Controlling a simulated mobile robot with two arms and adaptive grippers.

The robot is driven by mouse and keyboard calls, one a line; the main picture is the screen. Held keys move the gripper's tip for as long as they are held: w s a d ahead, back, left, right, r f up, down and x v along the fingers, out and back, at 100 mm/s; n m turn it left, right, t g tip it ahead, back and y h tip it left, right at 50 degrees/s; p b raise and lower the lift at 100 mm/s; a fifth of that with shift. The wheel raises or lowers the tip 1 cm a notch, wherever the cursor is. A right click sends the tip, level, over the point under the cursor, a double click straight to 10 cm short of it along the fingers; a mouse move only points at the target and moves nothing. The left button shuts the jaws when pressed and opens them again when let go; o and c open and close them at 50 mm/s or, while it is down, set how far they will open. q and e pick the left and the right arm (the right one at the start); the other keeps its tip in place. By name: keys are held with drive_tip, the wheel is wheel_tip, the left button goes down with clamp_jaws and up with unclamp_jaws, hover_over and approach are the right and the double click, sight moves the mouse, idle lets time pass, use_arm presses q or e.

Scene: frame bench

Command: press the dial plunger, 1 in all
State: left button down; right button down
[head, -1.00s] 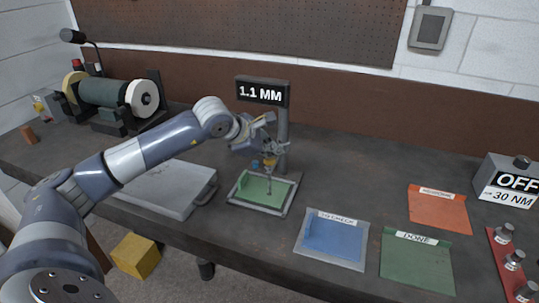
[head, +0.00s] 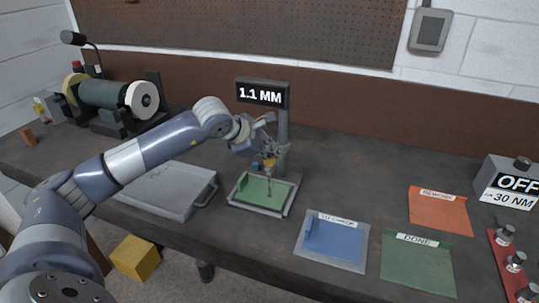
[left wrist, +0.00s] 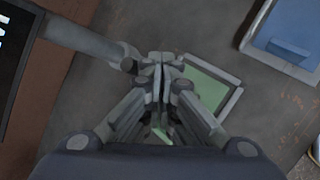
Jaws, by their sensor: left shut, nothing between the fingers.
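The dial gauge stand (head: 283,125) rises at the middle of the bench, and its display (head: 262,94) reads 1.1 MM. A green plate with a grey frame (head: 283,204) lies at its foot and shows partly in the left wrist view (left wrist: 208,90). My left gripper (head: 268,164) is at the stand, above the green plate, its fingers shut and empty. In the left wrist view the closed fingers (left wrist: 161,66) are close beside the stand's post. A thin rod shows below the gripper; I cannot tell whether the fingers touch the plunger, which is largely hidden.
A grey flat case (head: 165,190) lies left of the plate under my arm. Blue (head: 335,240), green (head: 415,262) and orange (head: 438,210) labelled trays lie to the right. A grinder (head: 110,97) stands at the back left. A box reading OFF (head: 508,182) stands at the right.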

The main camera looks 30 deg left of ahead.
use_arm(q)
drive_tip(key=shift+r+p, duration=0.45)
drive_tip(key=shift+r, duration=0.85)
wheel_tip(320, 180, up, 5)
drive_tip(key=p, duration=0.2)
drive_tip(key=shift+p, duration=0.4)
